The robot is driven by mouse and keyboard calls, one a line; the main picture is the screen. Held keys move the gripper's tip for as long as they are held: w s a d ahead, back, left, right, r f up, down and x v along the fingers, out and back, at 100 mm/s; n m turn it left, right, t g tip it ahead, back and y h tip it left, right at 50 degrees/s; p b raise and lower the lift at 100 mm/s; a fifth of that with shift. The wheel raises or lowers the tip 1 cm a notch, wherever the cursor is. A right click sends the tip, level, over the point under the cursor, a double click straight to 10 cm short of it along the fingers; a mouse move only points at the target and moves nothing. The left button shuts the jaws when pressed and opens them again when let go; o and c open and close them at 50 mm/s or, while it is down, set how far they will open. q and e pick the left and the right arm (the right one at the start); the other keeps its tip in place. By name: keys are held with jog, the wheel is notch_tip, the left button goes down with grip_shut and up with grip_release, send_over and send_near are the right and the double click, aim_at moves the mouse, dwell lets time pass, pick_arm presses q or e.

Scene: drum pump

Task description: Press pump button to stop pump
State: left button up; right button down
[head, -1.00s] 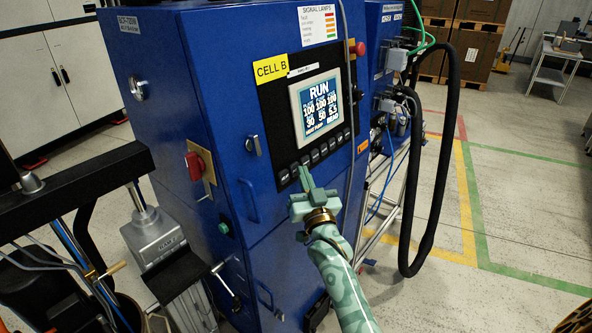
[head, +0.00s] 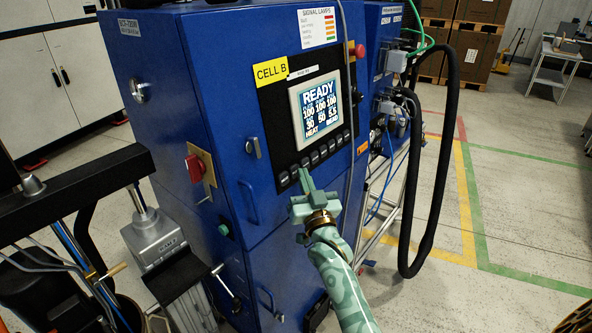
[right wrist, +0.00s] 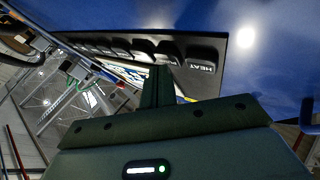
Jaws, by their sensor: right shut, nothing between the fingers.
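The blue control cabinet carries a black panel with a screen (head: 319,105) that reads READY, with numbers and the words HEAT and READ below. A row of dark buttons (head: 323,153) runs under the screen. My right gripper (head: 306,175) is shut and empty, its fingertips at the lower left end of this row. In the right wrist view, the fingers (right wrist: 157,85) point at the button beside the one marked HEAT (right wrist: 202,67). They partly cover the panel there, and I cannot tell whether they touch. The pump button's own label is not readable. My left gripper is not in view.
A thick black hose (head: 452,130) hangs on the right. Grey equipment with a rod (head: 153,235) stands at the lower left. The marked floor at right is clear.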

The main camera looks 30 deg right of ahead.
jog(key=shift+s+d+r, duration=0.15)
jog(key=shift+s, duration=0.35)
jog(key=shift+p, duration=0.3)
jog(key=s+p, duration=0.1)
jog(key=s+d+p, duration=0.1)
jog(key=s, duration=0.1)
jog(key=s+d+r+p, duration=0.1)
jog(key=shift+s+p, duration=0.3)
jog(key=shift+f, duration=0.1)
